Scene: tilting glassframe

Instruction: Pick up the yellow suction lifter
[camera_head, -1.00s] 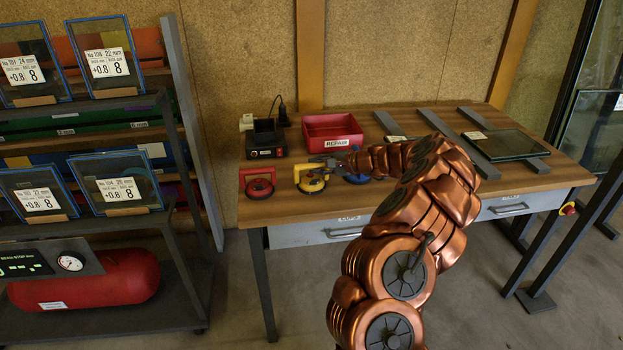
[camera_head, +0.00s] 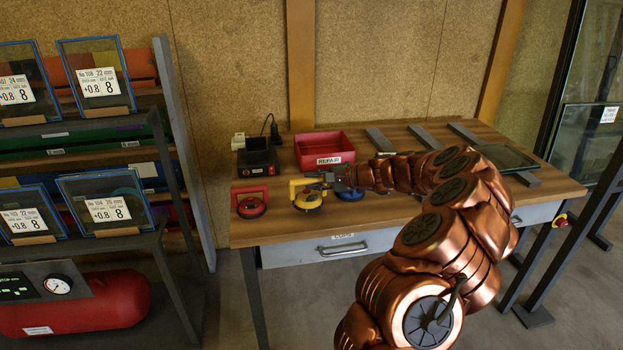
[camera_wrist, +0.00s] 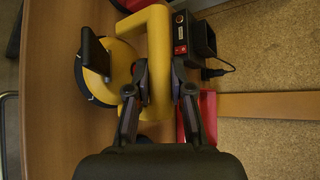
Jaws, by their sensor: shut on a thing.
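The yellow suction lifter (camera_head: 309,200) stands on the wooden table between a red lifter and a blue one. Its round base with a black lever also shows in the wrist view (camera_wrist: 107,74). My gripper (camera_head: 322,180) reaches it from the right. In the wrist view my gripper (camera_wrist: 157,85) has one finger on each side of the lifter's yellow handle and is shut on it. The lifter's base appears to rest on the tabletop; I cannot tell any gap.
The red lifter (camera_head: 251,201) is close on the left. The blue lifter (camera_head: 350,192) is partly hidden behind my arm. A black charger-like box (camera_head: 257,160) and a red bin (camera_head: 324,148) stand behind. A shelf rack (camera_head: 180,150) is at the left.

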